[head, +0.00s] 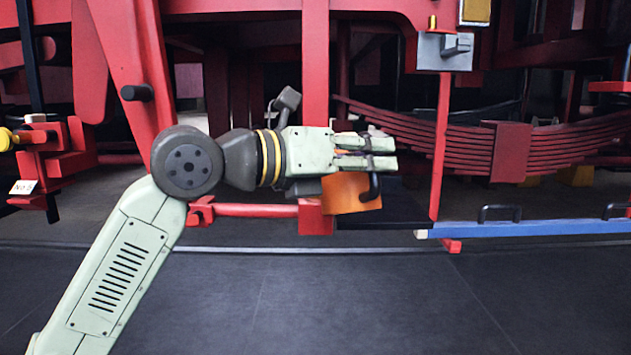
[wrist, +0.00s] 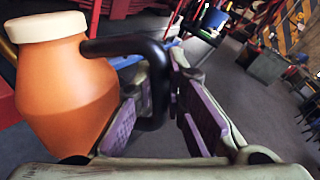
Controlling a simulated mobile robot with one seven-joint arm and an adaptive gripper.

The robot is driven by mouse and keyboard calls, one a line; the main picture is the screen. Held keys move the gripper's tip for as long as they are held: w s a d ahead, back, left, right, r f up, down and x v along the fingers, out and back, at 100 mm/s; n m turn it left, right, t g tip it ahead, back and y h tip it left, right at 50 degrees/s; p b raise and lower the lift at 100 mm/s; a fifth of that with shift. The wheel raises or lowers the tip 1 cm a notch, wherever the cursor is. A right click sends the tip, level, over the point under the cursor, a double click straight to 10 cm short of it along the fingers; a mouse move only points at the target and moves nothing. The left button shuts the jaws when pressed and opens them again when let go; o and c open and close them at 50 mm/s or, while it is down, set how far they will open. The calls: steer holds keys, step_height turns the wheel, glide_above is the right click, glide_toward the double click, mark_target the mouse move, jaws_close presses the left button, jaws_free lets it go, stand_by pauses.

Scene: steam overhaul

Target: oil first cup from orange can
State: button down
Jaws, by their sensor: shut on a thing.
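The orange can (head: 347,193) hangs at my gripper (head: 375,152) in the head view, slightly tilted, its upper part hidden behind the fingers. In the wrist view the can (wrist: 62,90) fills the left side, with a cream cap (wrist: 46,27) and a black handle (wrist: 125,44). My gripper (wrist: 165,100) is shut on this handle, between purple-grey finger pads. A small brass piece (head: 433,22) stands above a grey bracket on the red frame, up and right of my gripper. I cannot tell whether it is the first cup.
Red locomotive framework with a leaf spring (head: 500,150) stands behind my gripper. A yellow knob (head: 8,139) and a white number tag (head: 23,187) are at far left. A blue bar (head: 530,228) with black handles lies low at right. The dark floor in front is clear.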

stand_by(0.4)
steer(key=shift+f+m+b, duration=0.2)
steer(key=shift+m+b, duration=0.4)
steer(key=shift+b, duration=0.1)
steer(key=shift+r+m+h, duration=0.15)
steer(key=shift+m+h, duration=0.15)
steer(key=shift+m, duration=0.2)
steer(key=shift+r, duration=0.1)
steer(key=shift+r+n+p, duration=0.2)
steer(key=shift+n+p, duration=0.3)
steer(key=shift+n, duration=0.1)
steer(key=shift+n+p, duration=0.35)
steer(key=shift+n, duration=0.45)
